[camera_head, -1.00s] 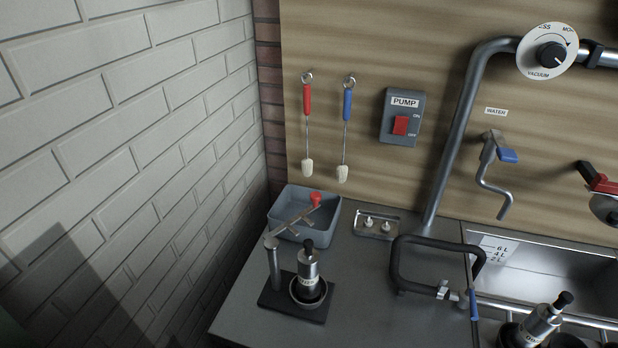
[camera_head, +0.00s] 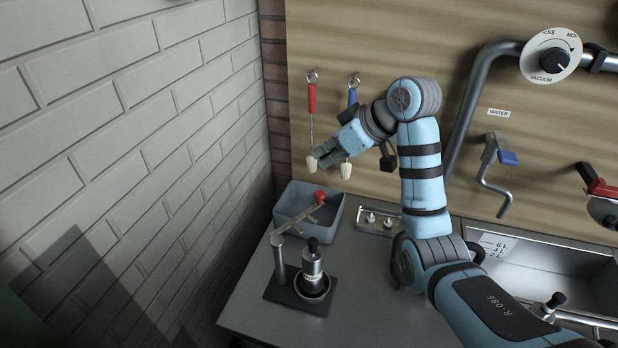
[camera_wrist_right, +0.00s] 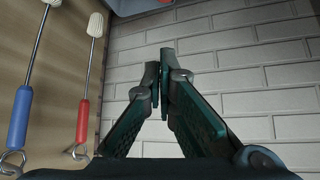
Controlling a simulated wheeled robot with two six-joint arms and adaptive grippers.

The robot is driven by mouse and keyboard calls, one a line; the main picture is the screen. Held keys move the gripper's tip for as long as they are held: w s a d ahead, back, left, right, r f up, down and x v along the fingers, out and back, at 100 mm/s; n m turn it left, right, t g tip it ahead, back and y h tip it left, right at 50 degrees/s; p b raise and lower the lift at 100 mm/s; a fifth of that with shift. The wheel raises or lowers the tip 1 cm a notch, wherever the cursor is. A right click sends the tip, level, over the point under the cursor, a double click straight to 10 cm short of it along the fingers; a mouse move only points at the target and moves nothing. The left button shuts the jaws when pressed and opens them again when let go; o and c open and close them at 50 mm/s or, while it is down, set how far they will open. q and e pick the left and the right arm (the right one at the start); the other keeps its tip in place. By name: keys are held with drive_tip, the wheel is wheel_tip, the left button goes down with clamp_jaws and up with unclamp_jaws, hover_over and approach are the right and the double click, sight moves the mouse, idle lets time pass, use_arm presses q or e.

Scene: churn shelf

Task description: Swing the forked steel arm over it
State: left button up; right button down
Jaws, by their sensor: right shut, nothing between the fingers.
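The forked steel arm (camera_head: 303,213) sits on top of an upright post (camera_head: 280,262) at the left of the counter in the head view. Its red knob (camera_head: 319,197) points back and right, over a grey-blue bin. A steel cylinder with a black knob (camera_head: 312,268) stands upright in a cup on the same black base (camera_head: 298,300), beside the arm. My right gripper (camera_head: 324,159) is above and behind the red knob, apart from it, in front of the wall. In the wrist view its fingers (camera_wrist_right: 159,78) meet with nothing between them. My left gripper is out of view.
The bin (camera_head: 333,228) stands behind the post. Red (camera_head: 312,98) and blue (camera_head: 352,97) handled brushes hang close to my right gripper. A small tray (camera_head: 375,226) lies to the right, and a sink (camera_head: 560,262) beyond it. A brick wall (camera_head: 130,140) bounds the left.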

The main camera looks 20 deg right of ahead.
drive_tip(key=shift+w, duration=0.1)
wheel_tip(320, 180, down, 8)
drive_tip(key=w+a, duration=0.1)
drive_tip(key=w, duration=0.1)
drive_tip(key=shift+a, duration=0.35)
drive_tip(key=shift+w+a+p, duration=0.1)
drive_tip(key=shift+w+p, duration=0.15)
drive_tip(key=shift+p, duration=0.05)
